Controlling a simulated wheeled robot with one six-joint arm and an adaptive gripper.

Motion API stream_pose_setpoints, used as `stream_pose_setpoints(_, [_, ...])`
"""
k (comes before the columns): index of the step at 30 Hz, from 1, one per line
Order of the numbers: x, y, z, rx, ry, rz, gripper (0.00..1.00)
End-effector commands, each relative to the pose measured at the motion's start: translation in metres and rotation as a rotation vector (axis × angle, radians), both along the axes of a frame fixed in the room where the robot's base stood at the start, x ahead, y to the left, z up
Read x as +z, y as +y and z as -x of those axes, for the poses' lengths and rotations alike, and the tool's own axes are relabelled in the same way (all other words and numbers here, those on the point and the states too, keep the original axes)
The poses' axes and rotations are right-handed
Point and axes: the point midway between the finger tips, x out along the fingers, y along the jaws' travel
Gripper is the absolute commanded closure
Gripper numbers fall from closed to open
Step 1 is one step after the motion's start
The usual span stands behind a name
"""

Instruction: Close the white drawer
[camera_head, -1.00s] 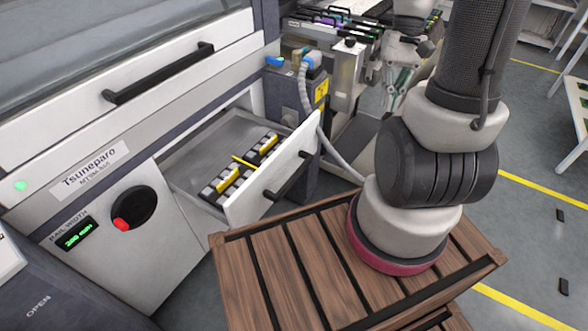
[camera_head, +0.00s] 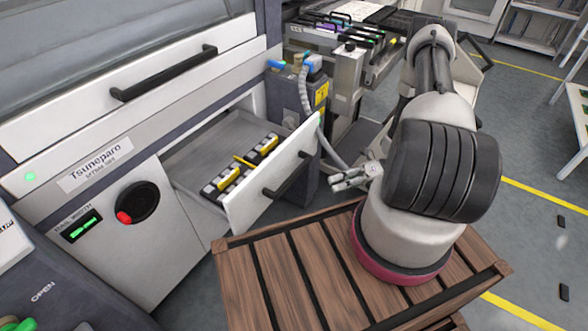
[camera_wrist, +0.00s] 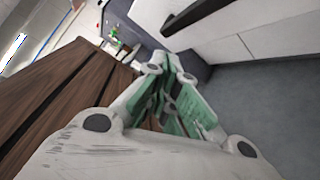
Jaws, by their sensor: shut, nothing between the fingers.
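The white drawer (camera_head: 250,203) stands pulled out from the front of the machine in the head view. It has a black handle (camera_head: 289,175) on its white front, and black-and-yellow parts (camera_head: 240,168) lie inside it. My gripper (camera_head: 338,183) is shut and empty, to the right of the drawer front and apart from it, above the far edge of the wooden trolley. In the wrist view my gripper (camera_wrist: 172,62) shows with its green-padded fingers together. A white panel with a dark handle (camera_wrist: 205,12) is at the top of the wrist view.
The wooden slatted trolley top (camera_head: 310,265) lies below my arm and in front of the drawer. The machine (camera_head: 95,205) with a red knob (camera_head: 124,217) is at left. A grey hose (camera_head: 308,90) and feeders (camera_head: 340,35) are behind. Open floor lies at right.

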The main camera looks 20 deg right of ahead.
Motion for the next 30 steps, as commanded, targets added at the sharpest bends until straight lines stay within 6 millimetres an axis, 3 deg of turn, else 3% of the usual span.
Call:
stream_pose_setpoints(1, [0.003, -0.004, -0.018, -0.044, 0.052, -0.013, 1.0])
stream_pose_setpoints(4, [0.012, -0.008, -0.042, -0.114, 0.18, -0.06, 1.0])
stream_pose_setpoints(9, [0.023, -0.006, -0.049, -0.143, 0.355, -0.123, 1.0])
stream_pose_setpoints(14, [0.024, 0.002, -0.049, -0.141, 0.4, -0.128, 1.0])
stream_pose_setpoints(28, [0.024, 0.093, -0.062, -0.137, 0.398, -0.126, 1.0])
stream_pose_setpoints(30, [0.023, 0.1, -0.072, -0.139, 0.394, -0.124, 1.0])
